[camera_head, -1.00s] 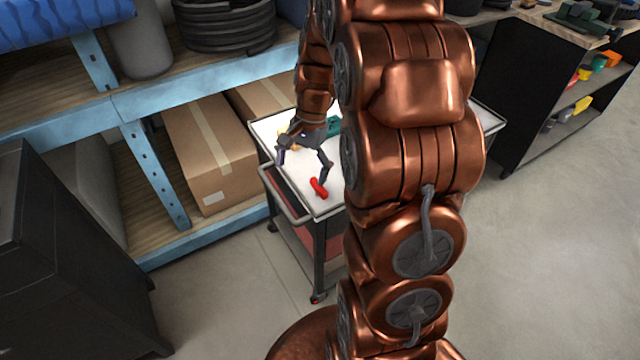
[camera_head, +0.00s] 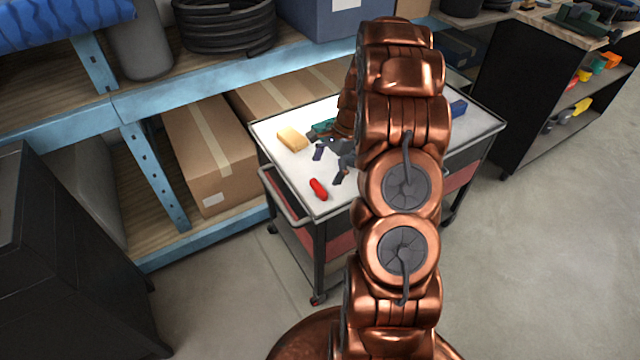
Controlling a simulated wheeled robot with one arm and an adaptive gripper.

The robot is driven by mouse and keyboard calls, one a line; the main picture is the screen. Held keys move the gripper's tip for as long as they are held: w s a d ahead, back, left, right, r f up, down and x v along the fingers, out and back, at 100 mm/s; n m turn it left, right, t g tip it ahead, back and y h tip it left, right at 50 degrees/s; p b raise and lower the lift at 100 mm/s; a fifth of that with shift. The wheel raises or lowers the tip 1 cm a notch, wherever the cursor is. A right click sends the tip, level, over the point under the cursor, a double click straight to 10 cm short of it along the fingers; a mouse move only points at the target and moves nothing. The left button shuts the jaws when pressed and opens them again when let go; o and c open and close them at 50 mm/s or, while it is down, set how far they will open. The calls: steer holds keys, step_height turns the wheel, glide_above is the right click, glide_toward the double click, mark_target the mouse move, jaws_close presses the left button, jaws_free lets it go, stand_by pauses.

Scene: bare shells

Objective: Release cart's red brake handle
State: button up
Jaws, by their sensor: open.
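The cart (camera_head: 272,128) has a white top, dark sides and red panels. The red handle (camera_head: 318,188) is a short red piece at the front left part of the cart's top, lying at a slant. My gripper (camera_head: 326,167) is open and empty, with its dark fingers spread above the cart top. It is just behind and to the right of the red handle, apart from it in the picture. My copper arm hides the middle and part of the right of the cart. How the red handle is mounted is too small to tell.
On the cart top are a yellow block (camera_head: 292,140), a teal thing (camera_head: 322,129) and a blue block (camera_head: 458,108). Shelving with cardboard boxes (camera_head: 208,155) stands behind and left. A dark cabinet (camera_head: 70,260) is at left. The floor at right is clear.

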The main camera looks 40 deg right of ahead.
mark_target(318, 186)
steer(key=p+x, duration=0.1)
steer(key=x, duration=0.5)
steer(key=c, duration=1)
steer(key=shift+w+n+b, duration=0.1)
steer(key=shift+n+b, duration=0.55)
steer(key=shift+n, duration=0.05)
steer(key=n+g+b, duration=0.1)
steer(key=n+b, duration=0.2)
steer(key=shift+w+f+g, duration=0.1)
steer(key=shift+f+g, duration=0.05)
steer(key=shift+g, duration=0.25)
steer(key=n+g+h+b, duration=0.1)
steer(key=n+b, duration=0.2)
steer(key=n, duration=0.1)
steer(key=shift+n, duration=0.4)
steer(key=n+b, duration=0.1)
steer(key=n, duration=0.1)
steer(key=n+g+h+b, duration=0.1)
steer(key=n, duration=0.1)
steer(key=shift+a+n+g+h+b, duration=0.15)
steer(key=shift+n+g+h+b, duration=0.15)
steer(key=shift+b, duration=0.1)
steer(key=shift+r+n+h+b, duration=0.15)
steer(key=shift+n+h+b, duration=0.2)
steer(key=shift+n, duration=0.65)
steer(key=shift+r+n+h+b, duration=0.15)
steer(key=shift+n+h, duration=0.3)
steer(key=shift+n, duration=0.55)
steer(key=shift+g, duration=0.3)
